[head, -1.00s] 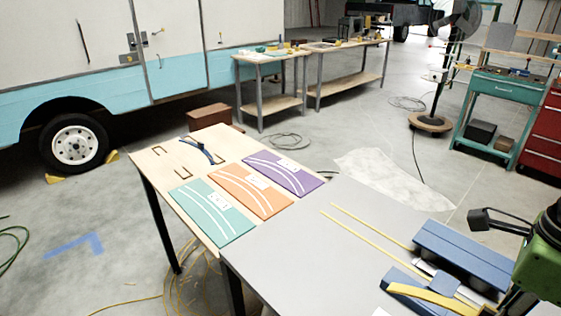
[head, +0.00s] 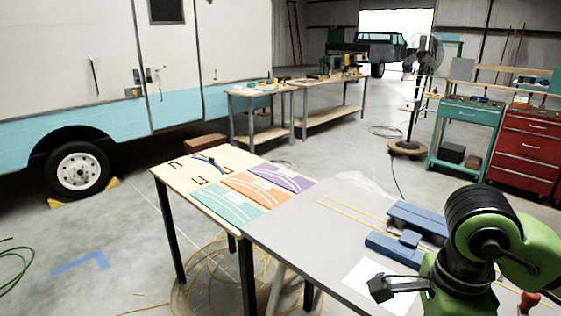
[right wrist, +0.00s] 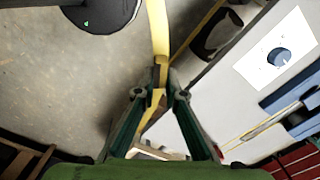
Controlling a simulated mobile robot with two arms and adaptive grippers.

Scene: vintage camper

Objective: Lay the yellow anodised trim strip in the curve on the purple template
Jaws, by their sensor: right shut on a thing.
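The purple template (head: 283,178) lies at the right end of a row of three templates on the wooden table, with white curved lines and a white label. No strip lies on it. My right gripper (right wrist: 160,95) is shut on the yellow trim strip (right wrist: 158,35) in the right wrist view. The strip runs from between the fingertips up past the top edge and looks gently bent. My left gripper is not in view.
An orange template (head: 262,194) and a teal template (head: 228,208) lie left of the purple one. Thin straight yellow strips (head: 350,212), blue blocks (head: 394,250) and a white sheet (head: 362,276) are on the grey table (head: 310,240). The grey table's left part is clear.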

